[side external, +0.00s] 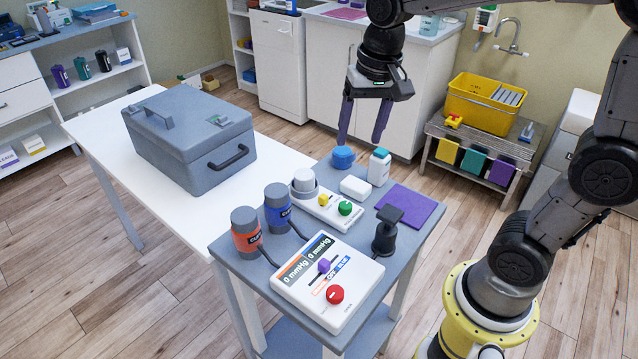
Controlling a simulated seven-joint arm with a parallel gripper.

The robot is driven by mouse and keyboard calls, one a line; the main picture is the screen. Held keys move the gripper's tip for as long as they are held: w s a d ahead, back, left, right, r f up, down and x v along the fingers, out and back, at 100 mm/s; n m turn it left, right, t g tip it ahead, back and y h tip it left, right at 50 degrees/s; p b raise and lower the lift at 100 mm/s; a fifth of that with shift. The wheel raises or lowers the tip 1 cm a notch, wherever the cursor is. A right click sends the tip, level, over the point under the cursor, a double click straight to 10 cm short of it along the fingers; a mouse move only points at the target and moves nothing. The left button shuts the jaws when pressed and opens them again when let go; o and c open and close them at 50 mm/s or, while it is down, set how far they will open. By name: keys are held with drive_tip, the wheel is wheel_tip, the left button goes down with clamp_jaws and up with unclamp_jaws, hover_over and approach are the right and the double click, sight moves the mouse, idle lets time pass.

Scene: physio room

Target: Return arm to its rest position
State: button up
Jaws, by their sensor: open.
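My gripper (360,137) hangs from the arm at the upper middle of the side external view, its two purple fingers pointing down and spread apart. It is open, with nothing between the fingers. The fingertips appear near a blue round-topped item (343,157) at the back of the grey table (413,235). Whether they touch it or are above or behind it, I cannot tell. My arm runs from the yellow-ringed base at the lower right up and over the table.
On the grey table stand a control box (328,280), orange (246,231) and blue (278,209) cylinders, a smaller white panel (328,207), a white bottle (379,167), a black upright piece (386,232) and a purple mat (421,206). A grey case (188,138) sits on the white table (92,128).

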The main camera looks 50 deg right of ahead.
drive_tip(key=s+a+n+t, duration=0.1)
drive_tip(key=s+n+t, duration=0.2)
drive_tip(key=s+n, duration=0.4)
drive_tip(key=s, duration=0.8)
drive_tip(key=shift+s+a+n+t, duration=0.2)
drive_tip(key=shift+a+n+t, duration=0.1)
drive_tip(key=shift+t, duration=0.1)
